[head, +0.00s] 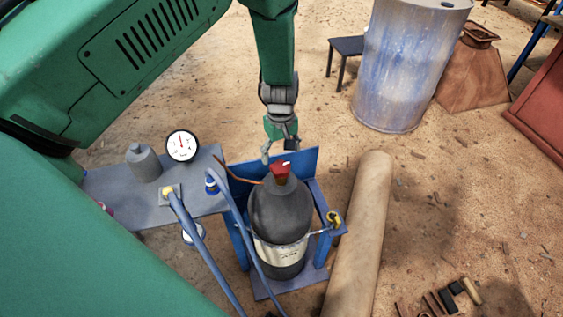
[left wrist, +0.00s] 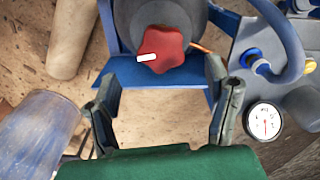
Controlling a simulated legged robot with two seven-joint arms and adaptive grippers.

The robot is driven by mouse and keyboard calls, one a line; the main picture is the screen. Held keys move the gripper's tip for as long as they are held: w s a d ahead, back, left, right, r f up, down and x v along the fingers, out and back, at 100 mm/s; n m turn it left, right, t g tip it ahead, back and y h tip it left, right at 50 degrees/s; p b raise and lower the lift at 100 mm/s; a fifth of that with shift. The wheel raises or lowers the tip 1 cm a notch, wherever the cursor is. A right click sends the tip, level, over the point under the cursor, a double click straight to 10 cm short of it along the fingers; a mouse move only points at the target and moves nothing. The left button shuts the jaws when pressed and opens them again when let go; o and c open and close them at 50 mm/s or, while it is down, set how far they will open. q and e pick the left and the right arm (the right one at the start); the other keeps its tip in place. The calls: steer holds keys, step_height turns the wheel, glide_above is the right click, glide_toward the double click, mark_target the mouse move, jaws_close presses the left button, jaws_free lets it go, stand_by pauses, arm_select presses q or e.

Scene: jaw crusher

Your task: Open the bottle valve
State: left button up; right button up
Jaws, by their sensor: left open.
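The bottle valve is a red lobed knob with a white mark (head: 281,173) on top of a dark grey gas bottle (head: 280,213). The bottle stands upright in a blue stand (head: 317,188). My left gripper (head: 280,149) is just behind the knob in the head view, open and empty. In the left wrist view the red knob (left wrist: 163,48) lies beyond the fingertips, roughly centred between the spread fingers (left wrist: 163,80), with a gap. Its white mark is on its left side there. My right gripper is not in view.
A grey table (head: 125,205) left of the bottle bears a pressure gauge (head: 182,146) and a small grey canister (head: 144,163). Blue hoses (head: 205,250) run down in front. A long tan cylinder (head: 358,235) lies right of the stand. A metal drum (head: 407,65) stands behind.

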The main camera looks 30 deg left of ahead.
mark_target(281, 165)
arm_select(q)
step_height(281, 165, up, 6)
steer(key=shift+r, duration=0.1)
steer(key=s+a+f+m+y+b, duration=0.2)
steer(key=s+f+m, duration=0.3)
steer(key=s+f, duration=0.8)
steer(key=s+d+f+m+h+b, duration=0.1)
steer(key=s+d+m, duration=0.1)
steer(key=s, duration=0.6)
steer(key=s+d+f+m+h+b, duration=0.1)
steer(key=s+d+f+m, duration=0.1)
steer(key=s+m, duration=0.3)
steer(key=s+d, duration=0.1)
steer(key=s, duration=0.3)
steer(key=shift+s+d+m+t, duration=0.2)
steer(key=shift+d+m+t, duration=0.1)
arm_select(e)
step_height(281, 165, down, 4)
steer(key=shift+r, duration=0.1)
arm_select(q)
steer(key=shift+r, duration=0.1)
steer(key=shift+c, duration=0.5)
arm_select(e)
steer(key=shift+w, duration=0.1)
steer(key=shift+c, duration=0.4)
